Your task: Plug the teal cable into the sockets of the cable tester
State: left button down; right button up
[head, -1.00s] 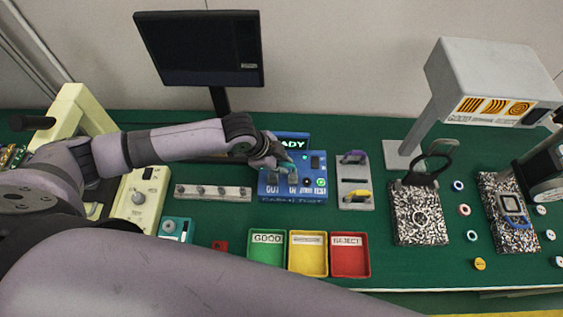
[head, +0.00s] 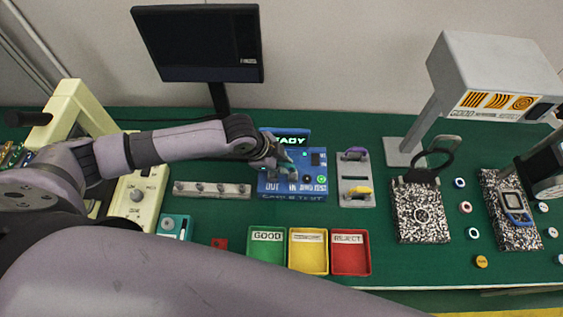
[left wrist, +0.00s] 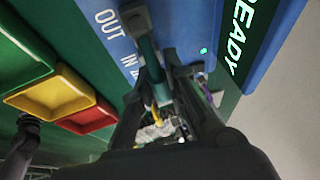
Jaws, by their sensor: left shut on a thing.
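The cable tester (head: 318,188) is a blue box on the green bench, with a lit READY display (head: 292,140) and OUT and IN labels on its face. My left gripper (head: 283,164) is over the left part of the tester, pointing down. In the left wrist view its fingers (left wrist: 180,75) are shut on the teal cable (left wrist: 149,58), close to the tester face by the OUT and IN labels. A dark plug end (left wrist: 135,20) shows beside OUT; whether it sits in a socket I cannot tell. The fingers hide the other end.
A grey rack (head: 356,172) with purple and yellow cables stands right of the tester. A grey bar with knobs (head: 212,190) is to its left. Green (head: 267,262), yellow (head: 308,265) and red (head: 350,262) trays lie in front. A monitor (head: 197,45) stands behind.

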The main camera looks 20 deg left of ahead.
pick_arm(q)
jog(key=shift+f, duration=0.15)
jog(key=c, duration=1.5)
grip_release()
jog(key=v, duration=1.2)
jog(key=shift+s+d, duration=0.1)
